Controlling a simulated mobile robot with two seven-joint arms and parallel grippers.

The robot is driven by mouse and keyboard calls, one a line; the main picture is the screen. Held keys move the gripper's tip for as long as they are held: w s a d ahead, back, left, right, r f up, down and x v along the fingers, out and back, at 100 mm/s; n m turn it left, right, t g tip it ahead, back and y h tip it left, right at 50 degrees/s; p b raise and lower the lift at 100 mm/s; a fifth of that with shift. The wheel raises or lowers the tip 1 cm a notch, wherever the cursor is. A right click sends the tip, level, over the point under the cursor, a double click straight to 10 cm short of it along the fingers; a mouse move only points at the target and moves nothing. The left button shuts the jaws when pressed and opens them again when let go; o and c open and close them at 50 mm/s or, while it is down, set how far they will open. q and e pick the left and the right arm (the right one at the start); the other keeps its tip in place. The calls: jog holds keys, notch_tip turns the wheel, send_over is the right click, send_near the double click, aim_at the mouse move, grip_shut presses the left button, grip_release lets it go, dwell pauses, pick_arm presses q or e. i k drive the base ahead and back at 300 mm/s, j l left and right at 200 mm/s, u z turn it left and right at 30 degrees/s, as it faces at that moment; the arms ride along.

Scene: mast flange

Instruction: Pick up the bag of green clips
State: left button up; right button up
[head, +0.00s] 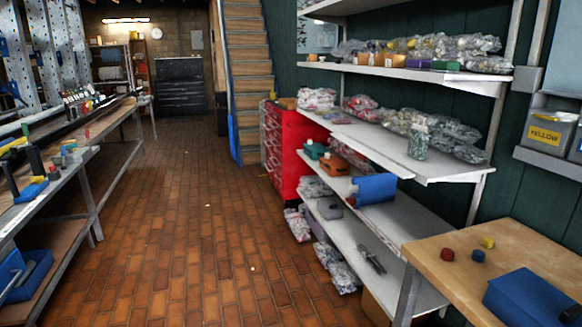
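A clear bag with small green and pale pieces in it (418,138), seemingly the bag of green clips, stands upright near the front edge of the white middle shelf (452,170). It is right of the picture's centre. Other clear bags of mixed small parts (400,121) lie behind and beside it on the same shelf. The contents of those bags are too small to tell apart. Neither of my grippers is in view.
A wooden table (430,247) with a blue case (530,298) stands at the front right. A blue box (375,189) juts from the lower shelf. A red drawer cabinet (285,150) stands beyond the shelves. The brick floor (200,240) is open; a workbench (75,185) runs along the left.

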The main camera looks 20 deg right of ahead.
aim_at(420, 136)
jog(key=i+z, duration=0.1)
jog(key=i, duration=0.45)
jog(key=i+j+z, duration=0.1)
jog(key=i, duration=0.4)
jog(key=i+j, duration=0.15)
jog(key=i, duration=0.4)
jog(key=l+z, duration=0.05)
